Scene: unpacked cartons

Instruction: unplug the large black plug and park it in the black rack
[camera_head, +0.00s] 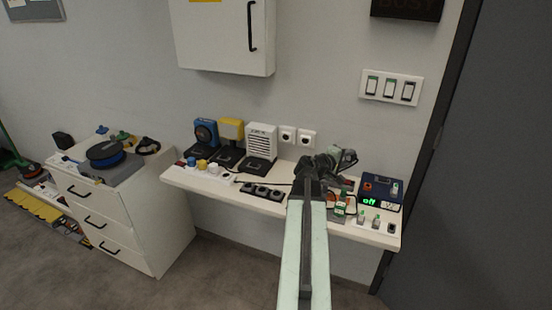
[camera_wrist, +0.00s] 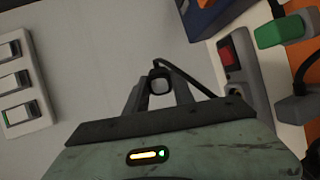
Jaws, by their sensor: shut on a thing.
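My gripper (camera_wrist: 160,97) is shut on a dark plug (camera_wrist: 160,73) in the wrist view. A black cable runs from the plug to the right. I take it to be the large black plug; its size is hard to judge. It is held clear of the grey socket strip (camera_wrist: 250,75) with a red switch. In the head view my gripper (camera_head: 346,157) is above the right part of the shelf, and the plug is too small to make out. A black row of slots (camera_head: 262,191), which looks like the rack, lies at the shelf's front edge, left of my arm.
A green plug (camera_wrist: 280,32) and a dark grey plug (camera_wrist: 294,106) stand beside the strip. A blue box with a green display (camera_head: 380,190) is at the shelf's right. Three devices, including a white one (camera_head: 261,143), stand left. Wall switches (camera_head: 391,87) hang above.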

